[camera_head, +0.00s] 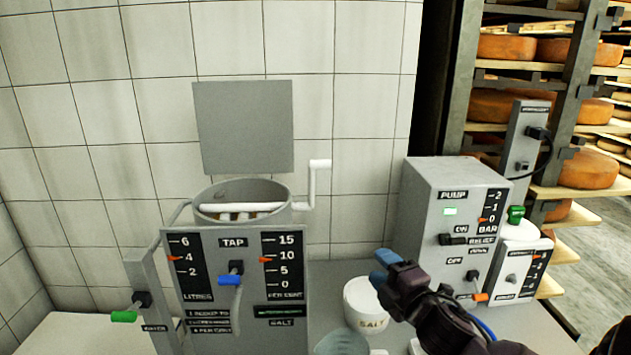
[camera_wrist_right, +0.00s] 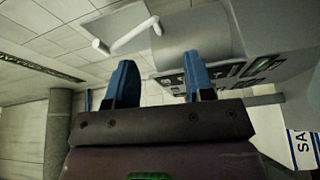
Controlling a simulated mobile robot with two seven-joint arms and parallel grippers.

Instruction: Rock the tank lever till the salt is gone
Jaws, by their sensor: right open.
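The grey tank (camera_head: 240,212) stands open with its lid (camera_head: 243,128) up; white bars (camera_head: 240,207) show inside, and I cannot make out salt there. The white cranked lever (camera_head: 319,180) rises at the tank's right side. The lever (camera_wrist_right: 125,38) and tank (camera_wrist_right: 190,35) also show in the right wrist view. My right gripper (camera_head: 382,268) is open and empty, right of and below the lever, apart from it. Its two blue fingers (camera_wrist_right: 161,82) point toward the tank. The panel's orange markers sit near 4 litres and near 10 per cent. My left gripper is out of view.
A white salt tub (camera_head: 360,299) stands just left of my right gripper. The grey pump box (camera_head: 425,215) stands on the right, its green light lit. A tap with a blue handle (camera_head: 230,280) and a green-handled valve (camera_head: 124,316) are in front. Cheese shelves (camera_head: 560,85) stand behind.

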